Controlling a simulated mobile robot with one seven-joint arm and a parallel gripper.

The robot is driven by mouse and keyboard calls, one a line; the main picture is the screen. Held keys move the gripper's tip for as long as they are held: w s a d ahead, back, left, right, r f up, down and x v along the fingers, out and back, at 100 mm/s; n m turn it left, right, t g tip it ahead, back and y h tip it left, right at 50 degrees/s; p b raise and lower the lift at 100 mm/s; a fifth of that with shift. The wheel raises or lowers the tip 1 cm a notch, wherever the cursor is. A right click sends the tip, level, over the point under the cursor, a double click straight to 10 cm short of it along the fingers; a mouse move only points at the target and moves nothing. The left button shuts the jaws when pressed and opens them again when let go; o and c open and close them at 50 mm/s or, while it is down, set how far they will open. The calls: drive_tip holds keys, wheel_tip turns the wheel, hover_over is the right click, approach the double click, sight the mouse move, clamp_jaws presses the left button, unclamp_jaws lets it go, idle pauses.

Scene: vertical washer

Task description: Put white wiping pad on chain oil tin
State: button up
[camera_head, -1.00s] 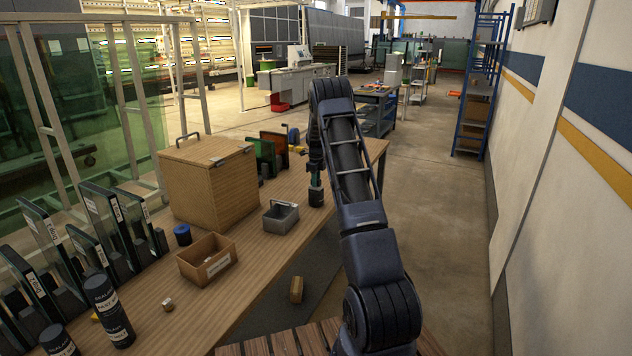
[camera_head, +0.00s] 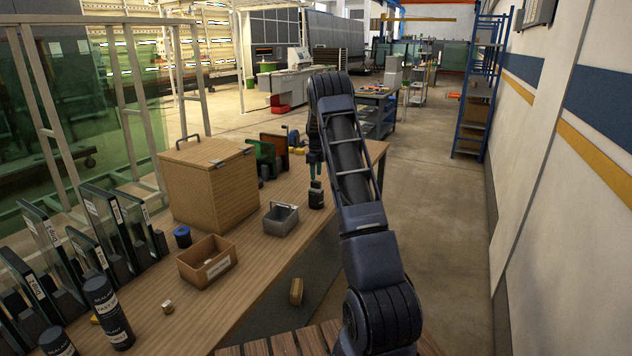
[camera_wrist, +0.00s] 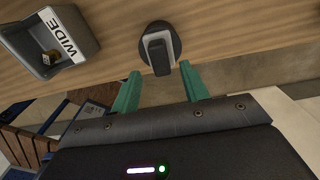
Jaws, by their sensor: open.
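A short dark cylindrical tin (camera_head: 316,200) stands near the table's right edge, apparently the chain oil tin. A small block with a dark top and paler face (camera_wrist: 158,52) rests on its round top in the wrist view. This may be the wiping pad, but its white part is not clear. My gripper (camera_head: 315,172) is above the tin in the head view, with its green fingers pointing down. In the wrist view my gripper (camera_wrist: 160,86) is open and empty, its fingers spread and apart from the block and tin.
A grey bin (camera_head: 281,219) labelled WIDE is left of the tin, with a small brassy item inside. A cardboard box (camera_head: 207,262), blue-topped container (camera_head: 182,236) and large wooden box (camera_head: 209,183) stand further left. The table's right edge is close to the tin.

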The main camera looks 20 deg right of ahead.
sight(316, 181)
drive_tip(key=s+a+r+n+t, duration=0.1)
drive_tip(key=s+a+r+n, duration=0.15)
drive_tip(key=s+r, duration=0.55)
drive_tip(key=s+a+r+n, duration=0.1)
drive_tip(key=s+r+n, duration=0.3)
drive_tip(key=r, duration=0.8)
drive_tip(key=s+a+r+n+t, duration=0.1)
drive_tip(key=s+a+r+n, duration=0.2)
drive_tip(key=s, duration=0.5)
drive_tip(key=s+a+r+n, duration=0.1)
drive_tip(key=s+r+n, duration=0.2)
drive_tip(key=s+r, duration=0.3)
drive_tip(key=s+a+f+n+t, duration=0.1)
drive_tip(key=s+n, duration=0.6)
drive_tip(key=s, duration=1)
drive_tip(key=s+a+f+n+t, duration=0.1)
drive_tip(key=s+a+f+n, duration=0.3)
drive_tip(key=s, duration=1.3)
drive_tip(key=a+n, duration=0.1)
drive_tip(key=n, duration=0.2)
drive_tip(key=shift+f+t, duration=0.15)
drive_tip(key=shift+t, duration=0.15)
